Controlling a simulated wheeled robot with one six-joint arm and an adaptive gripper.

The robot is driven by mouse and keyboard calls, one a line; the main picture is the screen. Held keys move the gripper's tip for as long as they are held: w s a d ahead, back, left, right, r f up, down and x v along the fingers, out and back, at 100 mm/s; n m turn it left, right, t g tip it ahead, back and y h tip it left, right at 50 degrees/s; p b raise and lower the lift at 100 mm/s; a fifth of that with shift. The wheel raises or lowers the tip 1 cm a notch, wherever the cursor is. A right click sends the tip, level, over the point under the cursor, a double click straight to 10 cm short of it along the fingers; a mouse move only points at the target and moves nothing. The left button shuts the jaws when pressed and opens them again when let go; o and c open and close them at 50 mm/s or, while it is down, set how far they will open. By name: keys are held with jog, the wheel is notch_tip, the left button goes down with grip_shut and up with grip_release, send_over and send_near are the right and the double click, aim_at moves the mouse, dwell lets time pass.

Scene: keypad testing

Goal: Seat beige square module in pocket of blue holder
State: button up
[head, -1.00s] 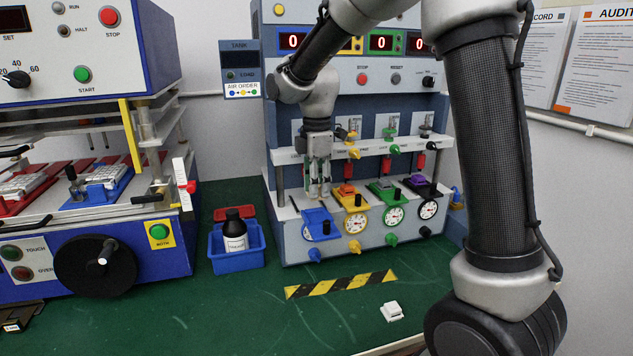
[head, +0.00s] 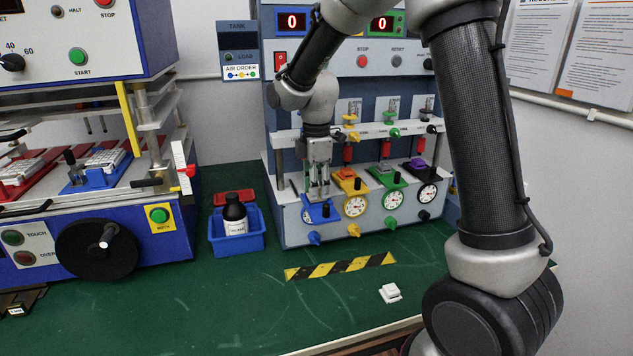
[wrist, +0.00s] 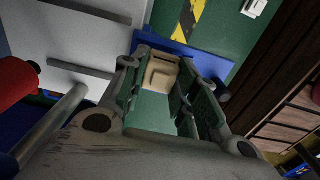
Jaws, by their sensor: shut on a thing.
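The beige square module (wrist: 162,73) sits between my gripper's fingertips (wrist: 160,80) in the wrist view, and the gripper is shut on it. The blue holder (wrist: 205,62) shows just beyond the module there. In the head view the blue holder (head: 323,214) is at the left end of the row of coloured holders on the test machine. My gripper (head: 318,192) points down right at it. The module cannot be made out in the head view. The fingers and module hide the pocket, so I cannot tell whether the module is inside it.
Yellow (head: 350,182), green (head: 386,177) and purple (head: 417,169) holders stand to the right. A rail (head: 350,134) with plungers runs above them. A blue bin (head: 238,240) with a dark bottle (head: 235,214) stands left. A white piece (head: 390,292) lies on the green bench.

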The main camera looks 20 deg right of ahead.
jog(key=shift+f, duration=0.25)
jog(key=o, duration=1.1)
jog(key=shift+c, duration=0.2)
jog(key=shift+r, duration=0.15)
